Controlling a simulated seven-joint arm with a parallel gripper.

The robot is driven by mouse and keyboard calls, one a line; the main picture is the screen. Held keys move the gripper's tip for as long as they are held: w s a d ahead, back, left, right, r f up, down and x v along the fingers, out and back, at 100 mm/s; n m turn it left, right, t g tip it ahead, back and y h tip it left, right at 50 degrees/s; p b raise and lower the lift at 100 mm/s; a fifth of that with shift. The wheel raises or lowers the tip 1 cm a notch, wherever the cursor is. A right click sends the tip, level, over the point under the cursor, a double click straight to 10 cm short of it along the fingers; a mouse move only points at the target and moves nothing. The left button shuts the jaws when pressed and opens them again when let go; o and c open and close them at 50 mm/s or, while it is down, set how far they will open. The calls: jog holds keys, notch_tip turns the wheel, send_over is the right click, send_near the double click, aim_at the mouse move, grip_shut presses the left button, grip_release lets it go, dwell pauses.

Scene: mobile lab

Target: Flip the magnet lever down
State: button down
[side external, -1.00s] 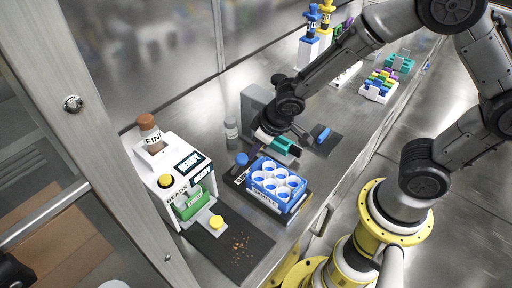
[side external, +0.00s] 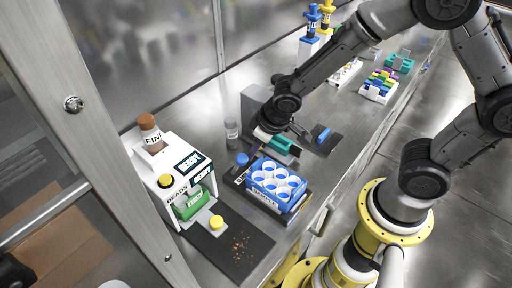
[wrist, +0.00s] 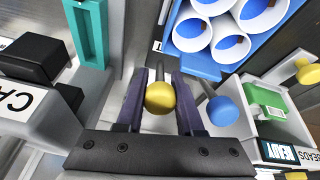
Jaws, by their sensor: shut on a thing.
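A lever with a yellow ball knob (wrist: 160,97) on a grey stem shows in the wrist view, and I take it for the magnet lever. My gripper (wrist: 160,78) is shut on it, with one dark purple finger on each side of the knob. A second lever with a blue ball knob (wrist: 222,110) stands just right of the fingers, apart from them. The blue knob also shows in the side view (side external: 242,158), left of the white-and-blue tube rack. In that view the yellow knob is hidden by my gripper and wrist.
The blue rack with white round wells (wrist: 200,45) stands close by at the upper right in the wrist view. A teal part (side external: 282,143) and a grey block (side external: 250,103) are beside my gripper. A white bead dispenser (side external: 152,176) stands at the left.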

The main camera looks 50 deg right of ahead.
jog(key=shift+w, duration=0.1)
jog(key=shift+w+r+g, duration=0.1)
jog(key=shift+w+g, duration=0.45)
jog(key=shift+g, duration=0.45)
jog(key=shift+w+r+g, duration=0.1)
jog(key=shift+w+g, duration=0.45)
jog(key=shift+g, duration=0.45)
jog(key=shift+w+f+g, duration=0.1)
jog(key=shift+w+g, duration=0.5)
jog(key=shift+g, duration=0.55)
jog(key=shift+w+f+g, duration=0.1)
jog(key=shift+w+g, duration=0.5)
jog(key=shift+g, duration=0.55)
jog(key=c, duration=0.6)
grip_release()
jog(key=shift+o, duration=0.2)
jog(key=v, duration=1.3)
jog(key=shift+w+r, duration=0.25)
jog(key=shift+r, duration=0.05)
